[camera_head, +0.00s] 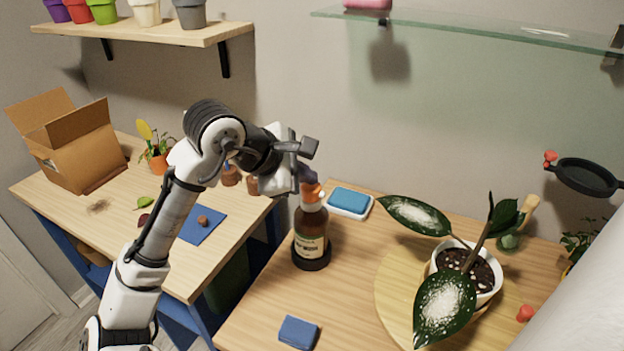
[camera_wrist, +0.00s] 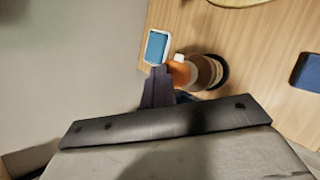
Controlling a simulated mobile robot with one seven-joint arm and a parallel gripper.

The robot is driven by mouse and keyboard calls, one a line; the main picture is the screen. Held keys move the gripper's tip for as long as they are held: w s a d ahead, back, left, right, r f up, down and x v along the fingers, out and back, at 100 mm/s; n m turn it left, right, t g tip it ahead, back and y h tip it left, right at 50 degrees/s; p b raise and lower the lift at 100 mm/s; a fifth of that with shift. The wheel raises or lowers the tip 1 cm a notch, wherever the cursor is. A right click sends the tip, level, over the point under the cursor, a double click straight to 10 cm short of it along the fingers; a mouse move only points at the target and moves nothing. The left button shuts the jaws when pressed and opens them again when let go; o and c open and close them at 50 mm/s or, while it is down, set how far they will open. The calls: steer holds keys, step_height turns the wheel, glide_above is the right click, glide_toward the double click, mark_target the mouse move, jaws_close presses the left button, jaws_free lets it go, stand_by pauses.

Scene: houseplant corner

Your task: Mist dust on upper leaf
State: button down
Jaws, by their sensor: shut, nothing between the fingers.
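The brown spray bottle (camera_head: 311,225) with a cream label and an orange-and-white head stands upright in a black ring base (camera_head: 312,260). It also shows in the wrist view (camera_wrist: 207,72). My gripper (camera_head: 309,180) is shut and empty, just above and beside the bottle's head; its dark fingers (camera_wrist: 158,85) overlap the head's edge in the wrist view, and I cannot tell whether they touch. The potted plant (camera_head: 466,266) at right has an upper leaf (camera_head: 415,215) and a lower front leaf (camera_head: 443,308), both with white dust. Its white pot stands on a round wooden board (camera_head: 393,298).
A blue sponge in a white tray (camera_head: 349,202) lies behind the bottle; a blue block (camera_head: 298,332) lies in front. A glass shelf (camera_head: 480,27) juts out above. A black pan-like item (camera_head: 586,178) is at right. Bare tabletop lies between bottle and board.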

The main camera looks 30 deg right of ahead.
mark_target(306, 187)
steer(key=shift+f, duration=0.1)
stand_by(0.3)
steer(key=shift+r+p, duration=0.35)
steer(key=shift+p, duration=0.4)
step_height(306, 187, up, 3)
steer(key=p, duration=0.3)
steer(key=shift+r, duration=0.2)
steer(key=shift+r+p, duration=1.15)
steer(key=shift+r, duration=0.15)
stand_by(1.1)
